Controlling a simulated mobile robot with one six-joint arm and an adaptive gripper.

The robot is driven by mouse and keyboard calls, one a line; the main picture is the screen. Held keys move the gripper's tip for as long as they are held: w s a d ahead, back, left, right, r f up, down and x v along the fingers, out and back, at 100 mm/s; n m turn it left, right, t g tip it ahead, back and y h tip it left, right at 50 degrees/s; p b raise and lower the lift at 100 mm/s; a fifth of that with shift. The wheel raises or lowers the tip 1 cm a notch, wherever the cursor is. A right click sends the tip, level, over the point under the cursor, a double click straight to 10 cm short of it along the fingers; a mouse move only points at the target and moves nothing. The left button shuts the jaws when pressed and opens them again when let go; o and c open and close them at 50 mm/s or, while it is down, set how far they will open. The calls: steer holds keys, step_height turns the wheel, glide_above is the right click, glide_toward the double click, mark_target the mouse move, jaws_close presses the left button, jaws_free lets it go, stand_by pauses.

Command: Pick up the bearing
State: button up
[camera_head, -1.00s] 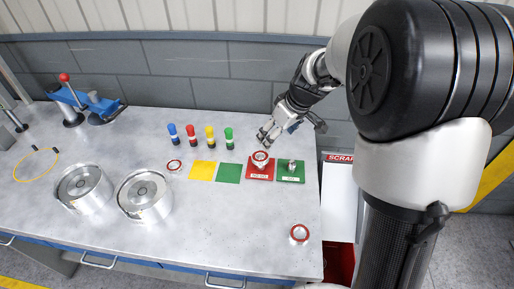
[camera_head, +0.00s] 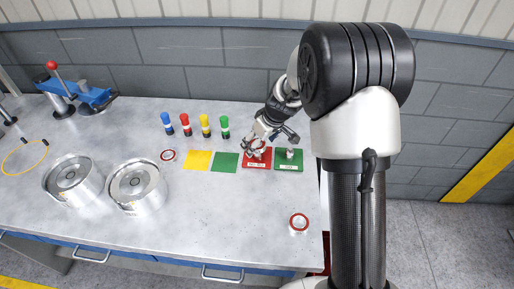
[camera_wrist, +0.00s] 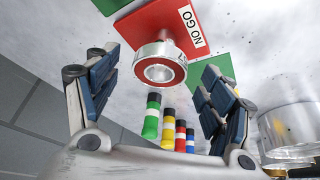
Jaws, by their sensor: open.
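A silver bearing with a red ring (camera_wrist: 160,68) sits at the red "NO GO" plate (camera_wrist: 150,25), seemingly on that plate's gauge post, which it hides. In the head view this bearing (camera_head: 257,152) is partly covered by my gripper (camera_head: 262,141). My gripper (camera_wrist: 158,78) is open in the wrist view, one finger on each side of the bearing, with gaps on both sides. Two similar red-ringed bearings lie on the table: one (camera_head: 168,155) left of the yellow square, one (camera_head: 299,222) near the front right.
A green plate (camera_head: 283,164) with a gauge post stands right of the red plate. Yellow (camera_head: 197,160) and green (camera_head: 225,162) squares lie left. Several coloured cylinders (camera_head: 205,127) stand behind them. Two metal drums (camera_head: 137,187) and a blue press (camera_head: 90,98) stand left. The front middle is clear.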

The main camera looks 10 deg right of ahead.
steer(key=shift+w+f, duration=0.2)
steer(key=shift+f, duration=0.25)
steer(key=shift+r, duration=0.1)
steer(key=shift+c, duration=0.5)
steer(key=c, duration=1.3)
step_height(320, 180, up, 20)
steer(key=p, duration=0.6)
steer(key=shift+c, duration=0.2)
steer(key=s+f+m+h+b, duration=0.2)
steer(key=s+f+m, duration=0.4)
steer(key=s+f, duration=1)
steer(key=w+d+r, duration=0.5)
steer(key=d+r, duration=0.1)
step_height(320, 180, up, 10)
steer(key=n+y+p, duration=0.2)
steer(key=n, duration=0.4)
glide_above(259, 147)
steer(key=w, duration=0.1)
